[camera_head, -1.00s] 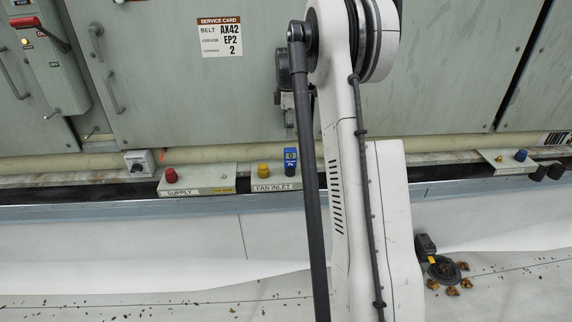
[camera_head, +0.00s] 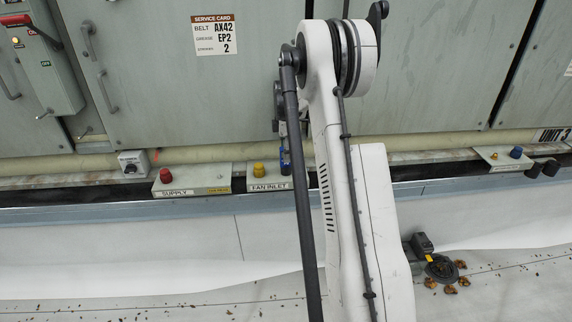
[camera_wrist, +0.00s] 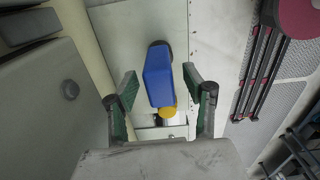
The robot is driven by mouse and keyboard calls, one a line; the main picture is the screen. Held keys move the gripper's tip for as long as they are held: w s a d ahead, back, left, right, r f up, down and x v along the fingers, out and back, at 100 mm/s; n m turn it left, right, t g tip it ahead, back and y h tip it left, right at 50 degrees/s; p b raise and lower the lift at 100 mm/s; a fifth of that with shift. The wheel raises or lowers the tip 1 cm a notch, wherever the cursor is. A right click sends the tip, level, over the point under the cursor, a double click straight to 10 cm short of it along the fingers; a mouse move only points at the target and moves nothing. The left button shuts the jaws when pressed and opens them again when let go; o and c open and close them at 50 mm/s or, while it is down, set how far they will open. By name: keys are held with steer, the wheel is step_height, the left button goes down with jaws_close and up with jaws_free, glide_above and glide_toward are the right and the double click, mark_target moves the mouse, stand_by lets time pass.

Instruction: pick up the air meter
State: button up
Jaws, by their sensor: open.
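The air meter (camera_head: 285,162) is a small blue device standing on the ledge by the FAN INLET label, partly hidden by my gripper and arm in the head view. In the wrist view the air meter (camera_wrist: 158,76) shows as a blue block between my fingers. My gripper (camera_wrist: 161,84) is open, with one green-padded finger on each side of the meter. In the head view my gripper (camera_head: 283,128) is just above the meter, largely hidden behind my arm.
A yellow cap (camera_head: 258,169) stands just left of the meter, and a red cap (camera_head: 166,175) farther left. The grey cabinet wall (camera_head: 165,90) rises behind the ledge. A dark round fitting (camera_head: 441,268) with leaves lies on the roof at right.

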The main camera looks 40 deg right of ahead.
mark_target(285, 168)
step_height(285, 168, down, 3)
jaws_close()
stand_by(0.3)
steer(key=shift+r, duration=0.15)
